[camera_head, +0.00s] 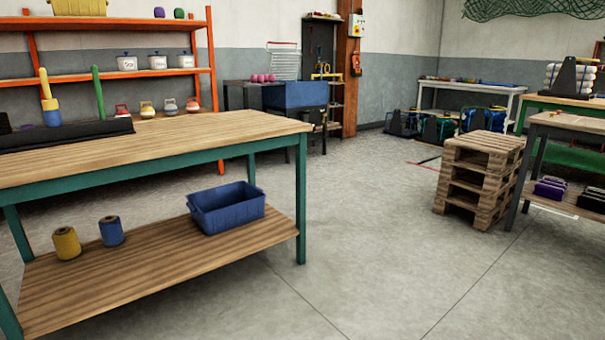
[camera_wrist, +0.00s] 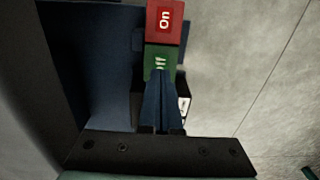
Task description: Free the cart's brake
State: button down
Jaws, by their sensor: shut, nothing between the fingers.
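In the wrist view a red plate (camera_wrist: 164,18) marked "On" adjoins a green plate (camera_wrist: 159,55) whose lettering, apparently "Off", is partly covered by my fingers. These look like the two halves of the cart's brake pedal. My gripper (camera_wrist: 159,73) is shut and empty, with its fingertips over the green plate. I cannot tell whether they touch it. A dark blue surface (camera_wrist: 95,70), probably part of the cart, lies left of the plates. A small black part with a white label (camera_wrist: 184,104) shows beside the fingers. My gripper and the brake are not visible in the head view.
A workbench (camera_head: 150,150) stands at the left, with a blue crate (camera_head: 228,212) on its lower shelf. Stacked pallets (camera_head: 480,175) and another bench (camera_head: 565,122) stand at the right. The concrete floor (camera_head: 370,230) between them is clear.

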jog(key=shift+f+b, duration=0.8)
jog(key=shift+f, duration=0.45)
dwell(0.5)
jog(key=shift+r, duration=0.1)
notch_tip(320, 180, up, 7)
jog(key=p, duration=0.8)
